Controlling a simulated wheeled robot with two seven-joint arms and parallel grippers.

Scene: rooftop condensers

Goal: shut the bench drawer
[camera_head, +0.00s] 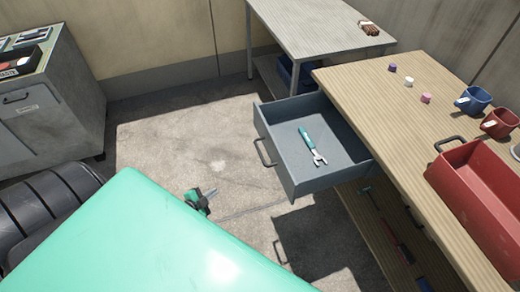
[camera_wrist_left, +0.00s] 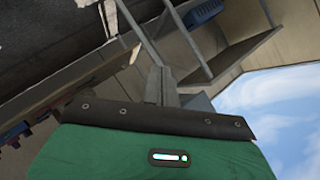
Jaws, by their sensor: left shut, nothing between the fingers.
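The bench drawer (camera_head: 290,176) is grey-blue and stands pulled out from the left side of the wooden-topped bench (camera_head: 385,105). Its dark bar handle (camera_head: 264,152) faces left. A teal-handled wrench (camera_head: 312,145) lies on the drawer's floor. My left gripper (camera_head: 212,191) is small in the head view, left of and nearer than the drawer handle, with a clear gap between them. It is shut and empty. Its closed grey fingers also show in the left wrist view (camera_wrist_left: 158,85). My right gripper is in neither view.
The red open box (camera_head: 450,185), blue mug (camera_head: 473,100) and red mug (camera_head: 500,123) stand on the bench. Tools lie on its lower shelf. A grey table (camera_head: 320,28) is behind, a grey cabinet (camera_head: 50,115) far left. The concrete floor (camera_head: 170,140) left of the drawer is clear.

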